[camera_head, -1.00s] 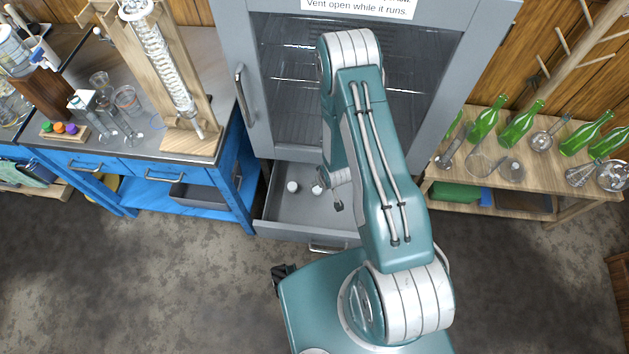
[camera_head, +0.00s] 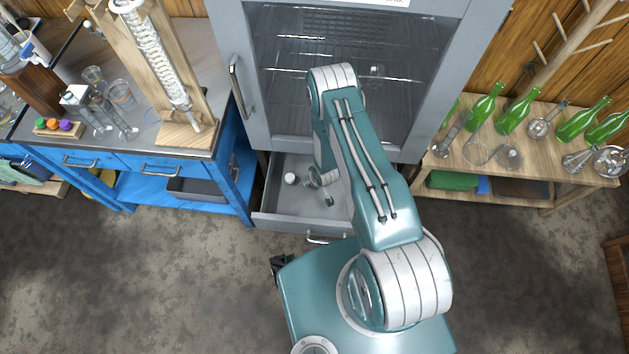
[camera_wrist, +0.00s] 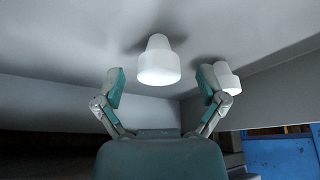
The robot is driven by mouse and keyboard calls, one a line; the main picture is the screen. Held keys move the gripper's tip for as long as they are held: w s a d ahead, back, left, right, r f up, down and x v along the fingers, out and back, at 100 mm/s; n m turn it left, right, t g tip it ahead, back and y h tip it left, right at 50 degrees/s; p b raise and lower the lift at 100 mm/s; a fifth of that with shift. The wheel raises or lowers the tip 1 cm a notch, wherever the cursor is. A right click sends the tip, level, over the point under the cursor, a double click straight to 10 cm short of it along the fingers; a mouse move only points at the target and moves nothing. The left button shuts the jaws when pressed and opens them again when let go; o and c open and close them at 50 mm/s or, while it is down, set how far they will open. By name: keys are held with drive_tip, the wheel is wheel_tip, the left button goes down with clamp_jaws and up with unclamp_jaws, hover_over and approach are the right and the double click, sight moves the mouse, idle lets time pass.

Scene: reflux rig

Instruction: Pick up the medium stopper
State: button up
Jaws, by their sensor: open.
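Two white stoppers are in the open grey drawer (camera_head: 275,213). In the wrist view one stopper (camera_wrist: 159,62) is centred between and just beyond my fingertips, with its wide end toward me. The other stopper (camera_wrist: 228,76) is just right of the right finger, partly covered by it. I cannot tell from size which is the medium one. My gripper (camera_wrist: 161,80) is open and empty, with no clear contact. In the head view my gripper (camera_head: 323,188) is over the drawer, right of the one stopper (camera_head: 290,178) I see there; it hides the other.
A glass-fronted grey cabinet (camera_head: 285,85) rises directly above and behind the drawer. A blue bench (camera_head: 180,190) with glassware stands left. A wooden table (camera_head: 535,175) with green bottles stands right. In the wrist view the drawer wall (camera_wrist: 265,95) is close behind the right stopper.

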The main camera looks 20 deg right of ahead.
drive_tip(key=shift+w+f, duration=0.1)
drive_tip(key=shift+f, duration=0.15)
drive_tip(key=c, duration=1)
drive_tip(key=shift+o, duration=0.2)
